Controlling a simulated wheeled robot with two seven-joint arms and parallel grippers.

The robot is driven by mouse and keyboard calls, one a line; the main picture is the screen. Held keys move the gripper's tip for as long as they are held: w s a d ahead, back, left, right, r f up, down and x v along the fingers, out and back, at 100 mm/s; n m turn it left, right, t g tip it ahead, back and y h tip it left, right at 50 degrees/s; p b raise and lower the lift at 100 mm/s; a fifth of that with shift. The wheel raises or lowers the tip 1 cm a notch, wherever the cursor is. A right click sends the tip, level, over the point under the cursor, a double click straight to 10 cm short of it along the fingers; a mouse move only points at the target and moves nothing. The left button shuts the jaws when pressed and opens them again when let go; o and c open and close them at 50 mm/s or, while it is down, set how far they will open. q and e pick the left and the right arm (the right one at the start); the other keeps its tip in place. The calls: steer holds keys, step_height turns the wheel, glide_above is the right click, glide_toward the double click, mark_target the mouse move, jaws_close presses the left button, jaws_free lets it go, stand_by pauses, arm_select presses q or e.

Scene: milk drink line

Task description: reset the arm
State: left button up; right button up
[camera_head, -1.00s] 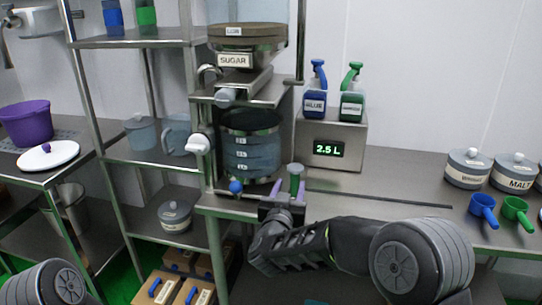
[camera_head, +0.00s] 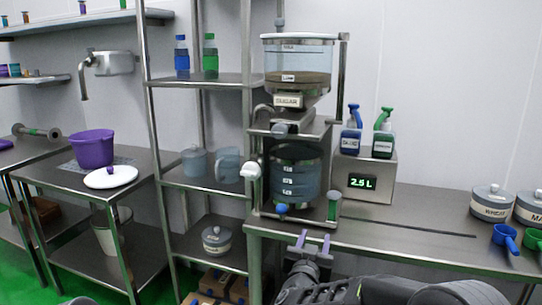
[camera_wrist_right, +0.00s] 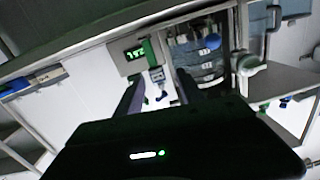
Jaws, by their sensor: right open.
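My right gripper (camera_head: 307,243) is at the bottom centre of the head view, in front of the steel bench's front edge. Its two purple fingers point up and stand apart, with nothing between them. In the right wrist view the open fingers (camera_wrist_right: 163,95) frame the bench gear from a tilted angle. My right arm reaches in from the lower right of the head view. Only a small dark piece of my left arm shows at the bottom left edge; my left gripper is not in view.
The sugar dispenser (camera_head: 298,80) stands over a clear graduated container (camera_head: 294,175) on the bench. A display box (camera_head: 362,184) reads 2.5 L beside it, with blue and green spray bottles on top. A purple bucket (camera_head: 93,148) and white lid (camera_head: 111,177) are on the left table.

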steer(key=s+a+f+n+g+y, duration=0.35)
steer(key=a+f+y, duration=0.3)
steer(key=f, duration=0.65)
steer(key=s+a+f+g+y+p, duration=0.2)
steer(key=s+f+g, duration=0.2)
steer(key=s+f, duration=0.8)
steer(key=s+d+f+g+p, duration=0.1)
steer(key=s+f+g, duration=0.2)
steer(key=s, duration=0.6)
steer(key=s+d+f+g+p, duration=0.1)
steer(key=s+d+f+g, duration=0.1)
steer(key=s, duration=0.7)
steer(key=s+d+f+m+g+p, duration=0.1)
steer(key=s+f+g, duration=0.3)
steer(key=s, duration=0.5)
step_height(320, 180, down, 3)
steer(key=shift+s+d+r+y+p, duration=0.15)
steer(key=shift+s+d+y+p, duration=0.15)
steer(key=shift+p, duration=0.25)
